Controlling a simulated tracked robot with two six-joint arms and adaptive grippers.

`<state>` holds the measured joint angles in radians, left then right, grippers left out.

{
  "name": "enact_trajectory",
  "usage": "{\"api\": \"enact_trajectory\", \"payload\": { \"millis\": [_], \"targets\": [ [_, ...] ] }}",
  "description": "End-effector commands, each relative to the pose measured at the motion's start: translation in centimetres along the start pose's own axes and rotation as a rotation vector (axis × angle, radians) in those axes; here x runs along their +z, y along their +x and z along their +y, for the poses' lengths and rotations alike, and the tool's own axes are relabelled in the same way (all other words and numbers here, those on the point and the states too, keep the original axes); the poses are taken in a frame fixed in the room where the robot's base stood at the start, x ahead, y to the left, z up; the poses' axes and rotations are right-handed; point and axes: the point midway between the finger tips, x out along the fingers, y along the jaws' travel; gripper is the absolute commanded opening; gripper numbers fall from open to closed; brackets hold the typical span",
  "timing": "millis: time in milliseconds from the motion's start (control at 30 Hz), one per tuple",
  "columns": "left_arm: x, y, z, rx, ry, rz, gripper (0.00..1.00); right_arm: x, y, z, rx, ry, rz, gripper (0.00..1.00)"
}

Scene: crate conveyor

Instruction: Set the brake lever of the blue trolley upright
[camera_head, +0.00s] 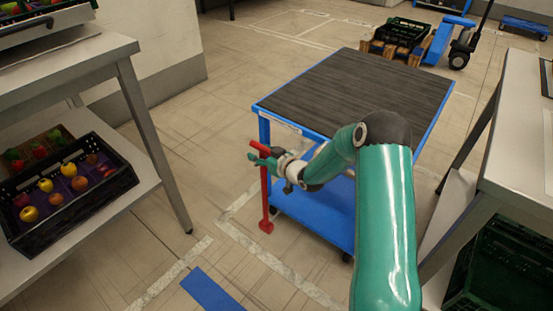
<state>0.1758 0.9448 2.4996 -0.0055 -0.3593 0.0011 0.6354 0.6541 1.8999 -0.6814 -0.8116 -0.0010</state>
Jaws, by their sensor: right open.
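The blue trolley (336,204) stands in the middle of the floor, with a dark ribbed top (355,90) and a blue lower shelf. At its near left corner is a red lever (265,196). Its long part runs about vertically in the picture from a red foot near the floor, and a short red piece slants at the top. My right gripper (257,160) is open at the upper part of the lever, overlapping it in the picture. I cannot tell whether they touch. My right arm covers part of the trolley's near side. My left gripper is not in view.
A grey table (75,62) at left has a black crate of fruit (118,190) on its lower shelf. Another table (520,130) stands close at right, with a dark green crate below. A pallet truck (440,42) carrying a crate is behind. Floor left of the trolley is clear.

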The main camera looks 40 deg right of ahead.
Motion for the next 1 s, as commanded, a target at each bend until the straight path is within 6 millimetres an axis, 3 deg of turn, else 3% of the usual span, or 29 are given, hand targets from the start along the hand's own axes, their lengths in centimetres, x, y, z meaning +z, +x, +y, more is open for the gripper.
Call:
{"api": "enact_trajectory", "payload": {
  "millis": [500, 700, 1000],
  "targets": [
    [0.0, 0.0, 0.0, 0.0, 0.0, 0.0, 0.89, 0.5, -9.6, 0.3, 0.01, 0.011, -0.014, 0.51],
    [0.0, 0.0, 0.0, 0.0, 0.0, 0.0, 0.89, 0.6, -11.3, 0.3, 0.008, 0.012, -0.016, 0.51],
    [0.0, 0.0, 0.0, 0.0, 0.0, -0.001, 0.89, 0.6, -11.4, 0.2, 0.008, 0.013, -0.016, 0.51]
  ]
}}
